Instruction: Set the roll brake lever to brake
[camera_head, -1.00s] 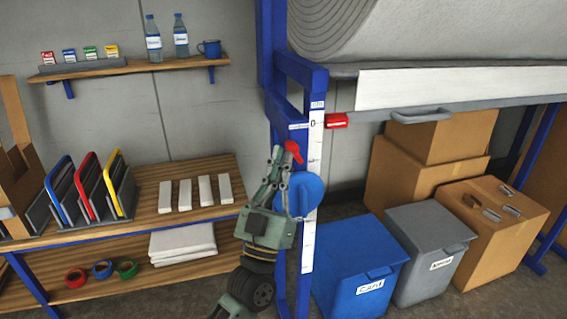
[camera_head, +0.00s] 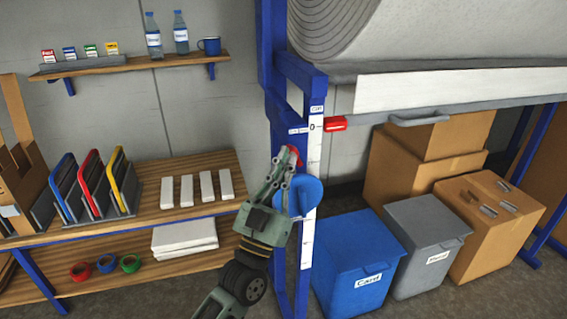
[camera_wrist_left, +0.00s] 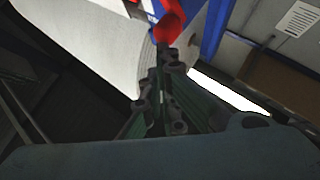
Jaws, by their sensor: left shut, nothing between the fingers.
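The red brake lever (camera_head: 297,157) is on the blue post (camera_head: 279,120) of the roll stand, just above the round blue knob (camera_head: 304,193). My left gripper (camera_head: 286,158) is shut and empty, its fingertips at the lever and partly covering it. In the left wrist view the red lever (camera_wrist_left: 169,27) shows just beyond the closed fingertips (camera_wrist_left: 169,60). I cannot tell whether they touch. The labels by the lever are too small or covered to read. My right gripper is not in view.
A white scale strip (camera_head: 314,150) runs down the post, with a red slider (camera_head: 335,123) beside it. The large roll (camera_head: 330,22) hangs above. A blue bin (camera_head: 357,275) and a grey bin (camera_head: 425,245) stand right of the post. A wooden shelf (camera_head: 150,207) is at left.

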